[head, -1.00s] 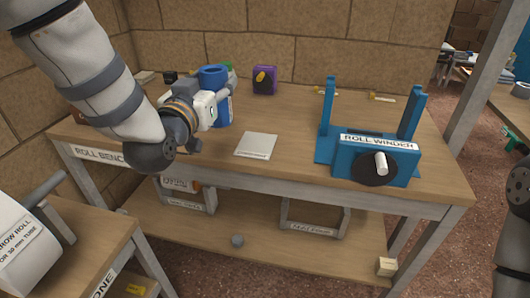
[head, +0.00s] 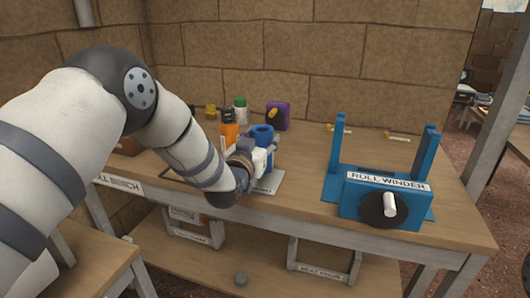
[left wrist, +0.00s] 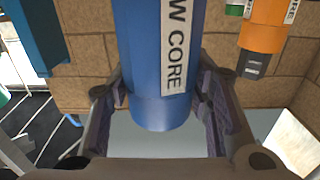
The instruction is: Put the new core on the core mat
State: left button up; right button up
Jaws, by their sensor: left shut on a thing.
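The new core (head: 262,134) is a blue tube with a white label; in the left wrist view the core (left wrist: 150,60) stands upright between the fingers. My left gripper (head: 262,156) is shut on it, and its fingers (left wrist: 163,95) also show on both sides of the tube. The core mat (head: 270,185), a pale grey square, lies on the bench under the core and gripper, which partly hide it. Whether the core's lower end touches the mat I cannot tell. My right gripper is not in view.
The blue roll winder (head: 380,190) with two uprights stands right of the mat. An orange bottle (head: 229,128), a green-capped container (head: 240,108) and a purple box (head: 279,115) stand behind the core. Bench between mat and winder is clear.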

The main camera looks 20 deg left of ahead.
pick_arm(q)
jog(key=shift+w+d+f, duration=0.1)
jog(key=shift+w+f, duration=0.1)
jog(key=shift+f, duration=1.5)
jog(key=o, duration=1.2)
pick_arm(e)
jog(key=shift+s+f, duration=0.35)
pick_arm(q)
jog(key=shift+r, duration=0.15)
